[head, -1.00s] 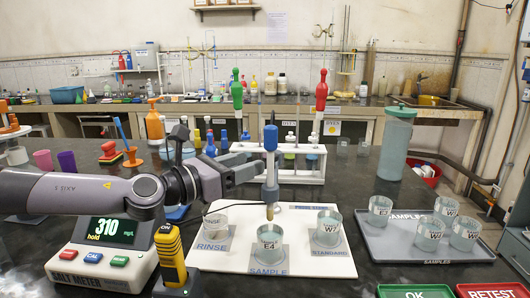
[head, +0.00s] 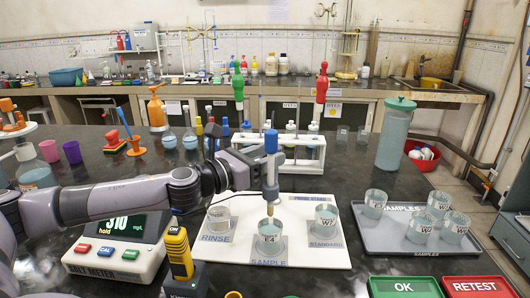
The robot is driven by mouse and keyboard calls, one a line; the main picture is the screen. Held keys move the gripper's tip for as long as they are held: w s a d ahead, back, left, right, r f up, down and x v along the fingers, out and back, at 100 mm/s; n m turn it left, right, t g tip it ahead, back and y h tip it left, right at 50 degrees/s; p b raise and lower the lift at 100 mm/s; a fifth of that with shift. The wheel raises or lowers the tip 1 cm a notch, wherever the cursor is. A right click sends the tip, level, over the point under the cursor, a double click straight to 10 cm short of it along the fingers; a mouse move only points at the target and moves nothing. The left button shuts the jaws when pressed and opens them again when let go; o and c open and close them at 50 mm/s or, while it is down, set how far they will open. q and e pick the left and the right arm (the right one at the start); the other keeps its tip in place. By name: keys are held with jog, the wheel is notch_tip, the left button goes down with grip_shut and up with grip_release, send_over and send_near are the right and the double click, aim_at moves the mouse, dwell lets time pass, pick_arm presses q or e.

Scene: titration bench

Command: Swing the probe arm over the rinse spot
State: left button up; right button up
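The probe (head: 271,170) has a blue cap and a grey body and stands upright, its tip just above the sample beaker marked E4 (head: 270,237). The rinse spot (head: 215,238), with a clear beaker (head: 219,217) on it, is left of the sample spot on the white probe stand board (head: 300,252). My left gripper (head: 257,170) reaches in from the left with its fingers at the probe's upper body. The fingers overlap the probe there, so I cannot tell whether they grip it. My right gripper is not in view.
A standard beaker (head: 326,219) is on the board's right side. A grey tray (head: 400,240) with several beakers is further right. The salt meter (head: 117,245), reading 310, and a yellow device (head: 178,253) stand front left. A white rack (head: 300,165) is behind the probe.

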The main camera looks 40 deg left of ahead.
pick_arm(q)
grip_shut()
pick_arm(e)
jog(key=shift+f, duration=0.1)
